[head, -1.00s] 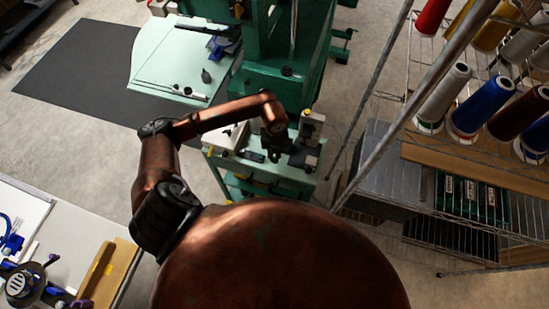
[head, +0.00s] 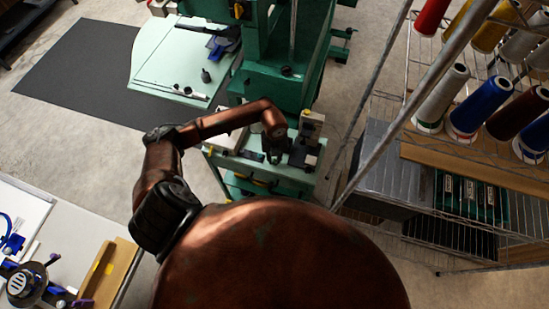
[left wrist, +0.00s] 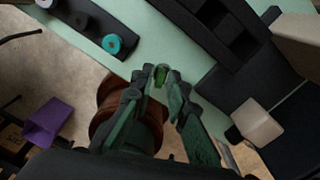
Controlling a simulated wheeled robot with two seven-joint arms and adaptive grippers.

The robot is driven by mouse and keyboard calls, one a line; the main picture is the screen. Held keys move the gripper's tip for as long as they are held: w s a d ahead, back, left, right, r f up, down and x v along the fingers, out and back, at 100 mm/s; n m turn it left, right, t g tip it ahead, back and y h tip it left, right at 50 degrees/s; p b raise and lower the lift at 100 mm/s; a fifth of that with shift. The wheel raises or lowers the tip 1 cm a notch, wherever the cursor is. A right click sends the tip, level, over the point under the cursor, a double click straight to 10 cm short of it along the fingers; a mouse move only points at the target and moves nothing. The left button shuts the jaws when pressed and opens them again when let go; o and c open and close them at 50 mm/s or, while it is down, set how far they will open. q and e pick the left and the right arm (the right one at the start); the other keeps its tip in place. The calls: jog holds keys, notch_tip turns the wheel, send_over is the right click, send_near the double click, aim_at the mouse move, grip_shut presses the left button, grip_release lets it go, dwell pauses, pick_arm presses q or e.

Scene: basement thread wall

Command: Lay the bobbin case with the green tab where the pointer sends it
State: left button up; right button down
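My left gripper (head: 274,157) hangs over the small mint-topped stand (head: 285,176) in the head view. A black tray with square compartments (left wrist: 228,32) lies beyond the fingertips to the right. A dark strip (left wrist: 94,27) with round pieces, one of them teal (left wrist: 112,43), lies to the upper left. I cannot make out a pointer. My right gripper is not in view.
A green machine (head: 275,85) stands behind the stand. A cream block (head: 312,120) rises at the stand's right end. A wire rack with thread cones (head: 485,105) is on the right. A purple object (left wrist: 48,120) is lower left in the wrist view.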

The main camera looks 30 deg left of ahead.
pick_arm(q)
jog(key=shift+o, duration=0.9)
jog(key=shift+r, duration=0.2)
notch_tip(320, 180, up, 12)
jog(key=shift+b, duration=0.4)
